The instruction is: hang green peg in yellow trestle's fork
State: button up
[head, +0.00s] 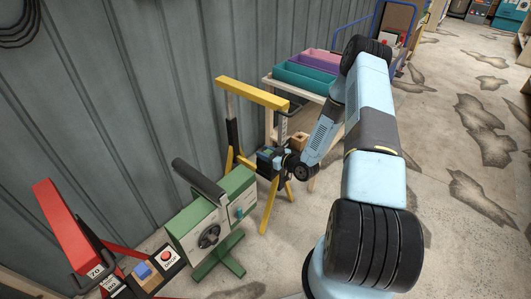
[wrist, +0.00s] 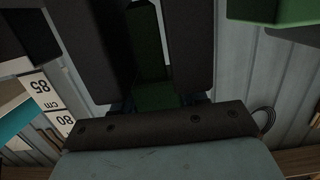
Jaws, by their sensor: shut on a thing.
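In the wrist view, the two dark fingers of my gripper (wrist: 145,25) are shut on the green peg (wrist: 152,60). Only part of the peg shows between them. In the head view the peg is hidden or too small to tell.
A green machine (head: 205,218) with a dark roller stands left of the trestle. A red stand (head: 65,225) is at far left. A cart with teal and purple bins (head: 305,77) stands behind my arm. A centimetre scale (wrist: 52,103) shows left in the wrist view.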

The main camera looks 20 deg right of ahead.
jog(key=o, duration=1.1)
jog(key=shift+s+d, duration=0.1)
jog(key=v, duration=1.3)
jog(key=shift+s+d, duration=0.15)
jog(key=shift+s, duration=0.05)
